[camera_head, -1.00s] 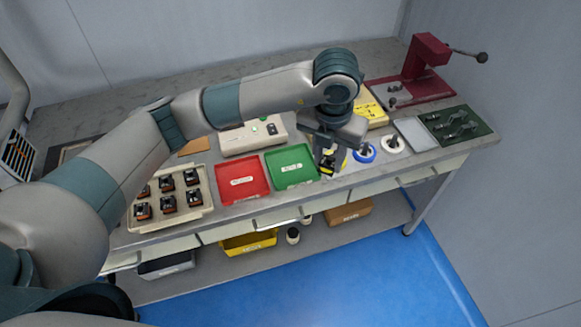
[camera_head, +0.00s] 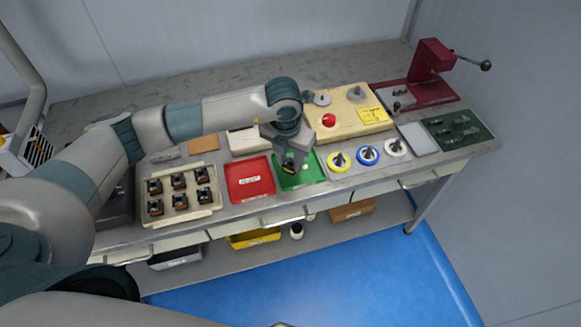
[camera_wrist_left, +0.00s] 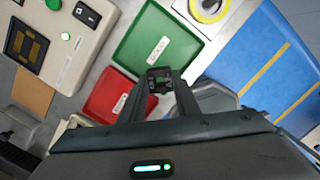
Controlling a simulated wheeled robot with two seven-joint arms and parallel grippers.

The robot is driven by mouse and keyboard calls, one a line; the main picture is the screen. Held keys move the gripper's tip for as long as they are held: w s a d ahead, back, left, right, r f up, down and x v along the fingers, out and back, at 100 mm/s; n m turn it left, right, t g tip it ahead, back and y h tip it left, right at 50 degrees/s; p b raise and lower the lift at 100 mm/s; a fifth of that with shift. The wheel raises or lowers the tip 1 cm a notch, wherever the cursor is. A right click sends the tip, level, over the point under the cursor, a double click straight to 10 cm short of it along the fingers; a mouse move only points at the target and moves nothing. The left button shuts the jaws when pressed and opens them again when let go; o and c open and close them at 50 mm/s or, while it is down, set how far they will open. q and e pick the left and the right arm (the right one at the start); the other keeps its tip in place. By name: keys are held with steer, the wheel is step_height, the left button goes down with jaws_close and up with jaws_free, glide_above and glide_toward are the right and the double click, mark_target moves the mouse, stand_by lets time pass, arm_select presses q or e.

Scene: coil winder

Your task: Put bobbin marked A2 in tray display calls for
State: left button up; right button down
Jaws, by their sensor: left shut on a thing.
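My left gripper (camera_head: 290,166) is shut on a small dark bobbin (camera_wrist_left: 160,80), which shows between the fingertips in the left wrist view. In the head view the gripper is above the green tray (camera_head: 313,178), whose label faces up. The green tray also shows in the wrist view (camera_wrist_left: 135,62), just beyond the fingers. The red tray (camera_head: 243,193) lies directly left of the green one and looks empty. The cream rack (camera_head: 184,215) holds several dark and orange bobbins. The A2 mark is not legible. My right gripper is not in view.
A cream box (camera_head: 243,142) behind the trays has a lit green lamp (camera_wrist_left: 66,36). Yellow, blue and white ringed spools (camera_head: 368,155) stand right of the green tray. A yellow-cream machine (camera_head: 345,118) with a red button and a red hand press (camera_head: 432,75) stand behind them.

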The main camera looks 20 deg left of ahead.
arm_select(q)
steer(key=shift+f+p, duration=0.4)
steer(key=shift+f, duration=0.05)
step_height(320, 180, down, 2)
steer(key=shift+p, duration=0.6)
steer(key=shift+f, duration=0.55)
steer(key=shift+f, duration=0.2)
steer(key=o, duration=0.8)
steer(key=shift+r, duration=0.1)
steer(key=shift+o, duration=0.2)
